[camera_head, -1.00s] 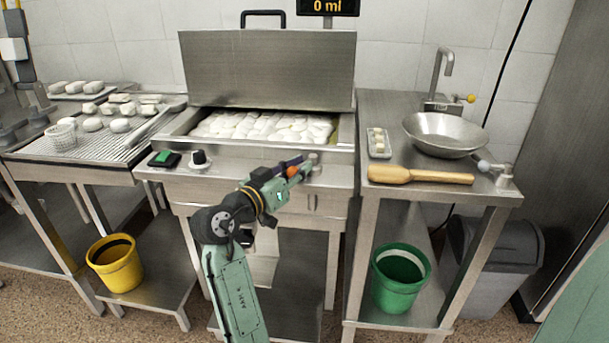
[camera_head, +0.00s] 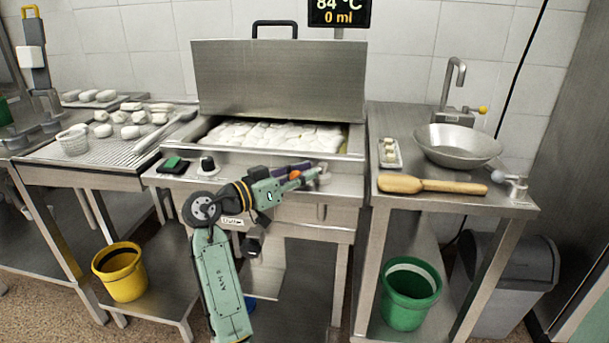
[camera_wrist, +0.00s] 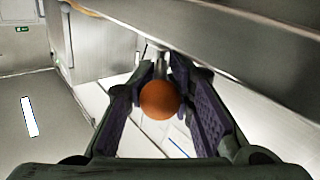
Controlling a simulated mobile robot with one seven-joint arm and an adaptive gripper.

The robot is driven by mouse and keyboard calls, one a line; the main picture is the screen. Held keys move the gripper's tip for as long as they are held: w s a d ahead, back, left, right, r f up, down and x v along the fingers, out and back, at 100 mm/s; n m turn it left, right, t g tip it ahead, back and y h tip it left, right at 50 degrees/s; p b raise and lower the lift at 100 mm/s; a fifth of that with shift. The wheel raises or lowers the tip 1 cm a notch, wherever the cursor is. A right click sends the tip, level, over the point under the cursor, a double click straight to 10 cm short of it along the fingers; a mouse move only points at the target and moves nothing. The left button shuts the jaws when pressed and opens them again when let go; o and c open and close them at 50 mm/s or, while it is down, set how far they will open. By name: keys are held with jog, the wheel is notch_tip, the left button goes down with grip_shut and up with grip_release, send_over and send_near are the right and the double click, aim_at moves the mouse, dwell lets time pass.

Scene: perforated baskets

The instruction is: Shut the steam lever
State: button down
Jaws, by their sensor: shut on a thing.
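The steam lever has an orange ball knob (camera_wrist: 158,99) on a short metal rod, seen between my finger pads in the wrist view. In the head view the orange knob (camera_head: 294,175) shows at my gripper (camera_head: 300,171), left of a round metal fitting (camera_head: 323,174) on the front of the steamer. My gripper is shut on the knob, with my arm reaching in from the lower left. The fingers partly hide the lever in the head view.
The steamer (camera_head: 345,170) holds white pieces under a raised lid (camera_head: 280,80). A black dial (camera_head: 207,165) and green switch (camera_head: 172,163) sit left of my gripper. A wooden paddle (camera_head: 430,185) and metal bowl (camera_head: 458,150) lie on the right counter.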

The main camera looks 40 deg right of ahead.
jog(key=c, duration=1.7)
grip_release()
jog(key=shift+w+a, duration=0.2)
jog(key=shift+o, duration=0.5)
jog(key=shift+s+d, duration=0.1)
jog(key=a, duration=1.2)
jog(key=shift+c, duration=0.4)
